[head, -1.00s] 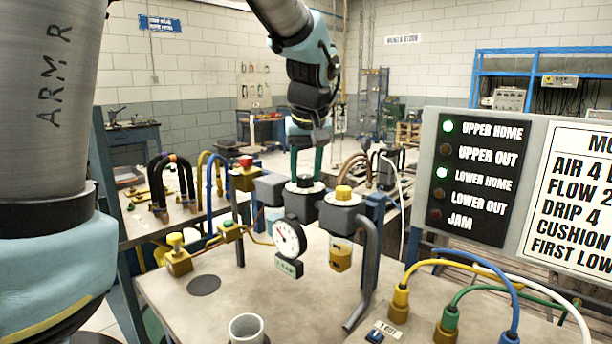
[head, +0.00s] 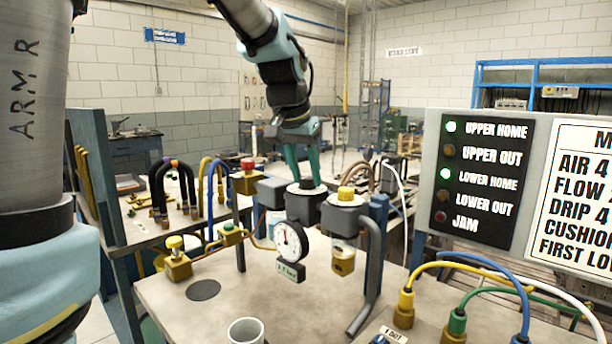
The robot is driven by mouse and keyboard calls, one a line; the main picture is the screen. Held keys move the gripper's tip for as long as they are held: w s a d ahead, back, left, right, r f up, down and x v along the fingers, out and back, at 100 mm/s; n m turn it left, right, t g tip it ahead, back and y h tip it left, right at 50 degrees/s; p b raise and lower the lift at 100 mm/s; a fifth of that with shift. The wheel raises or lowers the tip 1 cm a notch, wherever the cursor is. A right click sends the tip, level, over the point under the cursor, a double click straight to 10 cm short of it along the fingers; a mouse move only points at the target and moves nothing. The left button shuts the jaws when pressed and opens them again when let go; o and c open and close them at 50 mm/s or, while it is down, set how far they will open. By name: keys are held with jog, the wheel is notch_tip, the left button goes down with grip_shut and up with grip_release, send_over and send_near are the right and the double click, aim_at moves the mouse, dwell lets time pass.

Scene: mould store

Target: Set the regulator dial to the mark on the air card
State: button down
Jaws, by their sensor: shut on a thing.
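The regulator dial (head: 306,187) is a dark knob with a pale rim on top of the middle block of the air unit. My gripper (head: 306,171) comes down from above with its green fingers shut on the dial. The round white pressure gauge (head: 290,241) hangs on the front of the unit, with a small green display box (head: 291,271) under it whose text is too small to read. The gauge needle points up and to the left.
A yellow-capped filter bowl (head: 343,252) stands right of the dial, and a red-capped valve (head: 247,177) left of it. A lamp panel (head: 478,180) shows "UPPER HOME" and "LOWER HOME" lit. A grey cup (head: 246,331) and coloured hoses (head: 470,268) stand in front.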

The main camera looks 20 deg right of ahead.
dwell(0.4)
jog(key=shift+c, duration=2.1)
grip_release()
jog(key=b+v, duration=0.1)
jog(key=v, duration=0.9)
jog(key=shift+r, duration=0.4)
jog(key=shift+a, duration=0.1)
